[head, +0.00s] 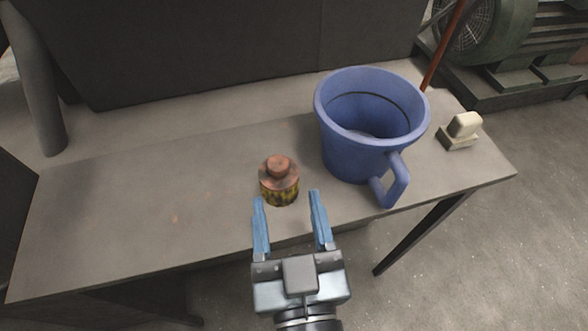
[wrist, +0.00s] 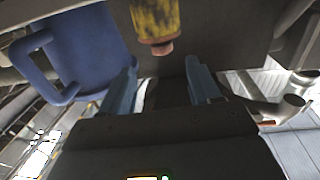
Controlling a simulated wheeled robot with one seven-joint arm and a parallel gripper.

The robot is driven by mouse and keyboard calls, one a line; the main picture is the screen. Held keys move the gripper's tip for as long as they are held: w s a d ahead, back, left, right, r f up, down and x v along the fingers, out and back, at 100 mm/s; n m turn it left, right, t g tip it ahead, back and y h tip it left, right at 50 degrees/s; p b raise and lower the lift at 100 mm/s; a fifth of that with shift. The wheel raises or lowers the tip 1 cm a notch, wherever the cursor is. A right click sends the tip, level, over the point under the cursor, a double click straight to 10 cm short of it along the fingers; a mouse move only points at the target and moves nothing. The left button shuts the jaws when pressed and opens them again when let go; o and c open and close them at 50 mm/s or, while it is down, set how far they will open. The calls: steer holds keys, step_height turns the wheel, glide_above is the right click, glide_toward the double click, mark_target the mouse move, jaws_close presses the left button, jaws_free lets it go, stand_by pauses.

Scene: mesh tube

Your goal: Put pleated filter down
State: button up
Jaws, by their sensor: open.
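The pleated filter (head: 280,190) appears to be the small cylinder with a rusty stepped top and a yellow and black side. It stands upright on the grey table (head: 130,215), left of a blue mug. It also shows at the top of the wrist view (wrist: 155,18), rusty end pointing down in that picture. My gripper (head: 287,198) is open with two blue fingers and nothing between them. In the head view its tips are just on the near side of the filter. The wrist view shows the filter beyond the fingertips, apart from them.
The large blue mug (head: 350,155) stands close to the right of the filter, its handle (head: 396,185) toward the front edge. A small cream and dark block (head: 461,130) lies at the right end. The table's left part is clear. A green machine (head: 500,35) stands behind right.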

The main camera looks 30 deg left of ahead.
mark_target(278, 162)
steer(key=shift+w+a+r, duration=0.15)
steer(key=shift+w+a, duration=0.3)
steer(key=shift+a, duration=0.2)
steer(key=p+x, duration=0.1)
steer(key=x, duration=0.5)
steer(key=shift+w+a, duration=0.25)
steer(key=c, duration=1.1)
steer(key=shift+c, duration=0.2)
